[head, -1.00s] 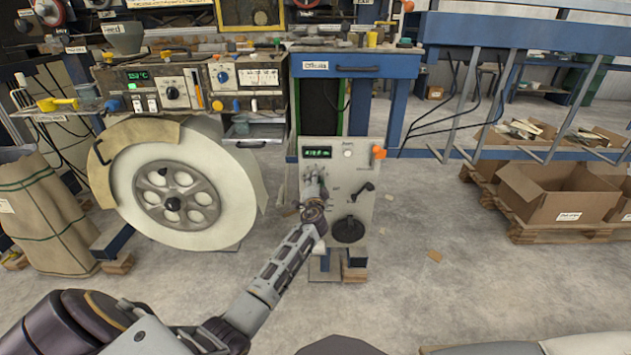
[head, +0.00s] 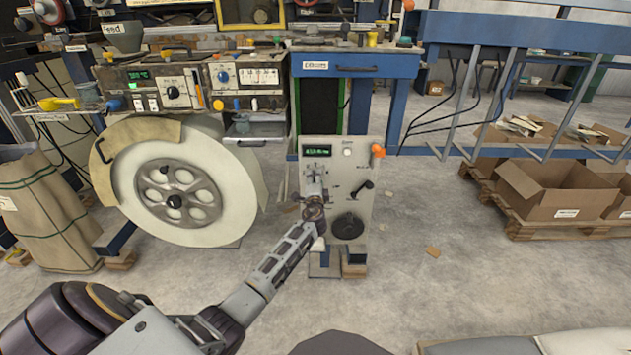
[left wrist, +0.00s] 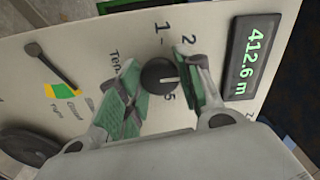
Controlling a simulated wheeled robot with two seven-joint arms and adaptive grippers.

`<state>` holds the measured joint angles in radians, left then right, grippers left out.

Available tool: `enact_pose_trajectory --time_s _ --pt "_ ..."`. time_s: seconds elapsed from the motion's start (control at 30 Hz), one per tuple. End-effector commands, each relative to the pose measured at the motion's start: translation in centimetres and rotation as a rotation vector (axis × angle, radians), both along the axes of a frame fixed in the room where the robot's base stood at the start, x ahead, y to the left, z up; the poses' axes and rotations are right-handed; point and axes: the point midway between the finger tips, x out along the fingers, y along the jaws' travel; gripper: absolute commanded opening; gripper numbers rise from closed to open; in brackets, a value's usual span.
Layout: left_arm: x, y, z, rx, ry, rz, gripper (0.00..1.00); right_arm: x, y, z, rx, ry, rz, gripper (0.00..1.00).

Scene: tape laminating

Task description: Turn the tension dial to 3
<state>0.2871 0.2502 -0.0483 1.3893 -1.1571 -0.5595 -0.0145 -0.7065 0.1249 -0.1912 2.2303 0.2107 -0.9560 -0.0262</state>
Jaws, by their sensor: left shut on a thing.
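The tension dial (left wrist: 158,75) is a round black knob on a pale panel in the left wrist view. Its white line points right in the picture, toward one finger. The printed numbers 1, 2 and 5 show around it; the rest of the scale is hidden by the fingers. My left gripper (left wrist: 160,72) is shut on the dial, one green-padded finger on each side. My right gripper is not in view.
The panel's display (left wrist: 246,57) reads 412.6 m. A lever (left wrist: 52,66) with a green and yellow label and a black round handle (head: 348,227) sit beside the dial. A large white roll (head: 140,190) stands left. Cardboard boxes (head: 550,190) sit on a pallet at right.

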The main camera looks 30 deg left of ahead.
Motion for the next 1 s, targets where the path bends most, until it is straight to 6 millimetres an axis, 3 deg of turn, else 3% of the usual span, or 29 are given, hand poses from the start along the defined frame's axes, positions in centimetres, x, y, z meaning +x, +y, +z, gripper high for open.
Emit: enact_pose_trajectory --time_s 0.07,0.1,0.27,0.67,1.0 --pt "0.0 -0.1 -0.1 -0.002 0.001 -0.001 0.12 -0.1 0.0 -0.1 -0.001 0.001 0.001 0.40" --pt "0.0 -0.1 -0.1 -0.002 0.001 -0.001 0.38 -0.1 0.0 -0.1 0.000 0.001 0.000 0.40" --pt "0.0 -0.1 -0.1 -0.002 0.001 -0.001 0.58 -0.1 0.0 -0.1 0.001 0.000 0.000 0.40" --pt "-0.1 -0.1 0.0 -0.002 0.000 0.000 0.58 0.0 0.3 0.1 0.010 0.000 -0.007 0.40" --pt "-1.6 -1.0 -0.1 -0.003 0.000 -0.001 0.58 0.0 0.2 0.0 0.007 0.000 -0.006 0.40"
